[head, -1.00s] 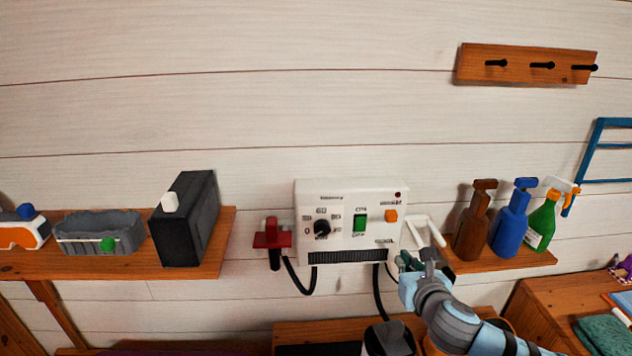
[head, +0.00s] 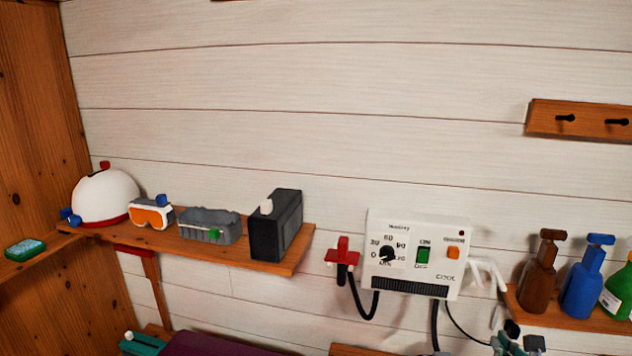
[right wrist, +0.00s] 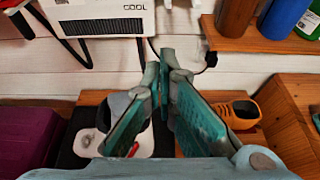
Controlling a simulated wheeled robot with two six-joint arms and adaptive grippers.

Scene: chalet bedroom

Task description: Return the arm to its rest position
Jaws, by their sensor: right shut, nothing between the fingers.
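My right gripper (head: 515,343) is at the bottom edge of the head view, below and to the right of the white control box (head: 413,252). Only its upper part shows there. In the right wrist view my right gripper (right wrist: 164,78) has its teal-padded fingers brought together, with nothing held between them. It is below the control box (right wrist: 104,18), apart from it, with floor-level items behind it. The box has a black dial, a green switch and an orange button. My left gripper is not in view.
A wall shelf (head: 200,250) at left holds goggles (head: 152,213), a grey basket (head: 209,226) and a black box (head: 276,224). A white bracket (head: 487,272) sits beside the control box. A brown shoe (right wrist: 232,112) lies below.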

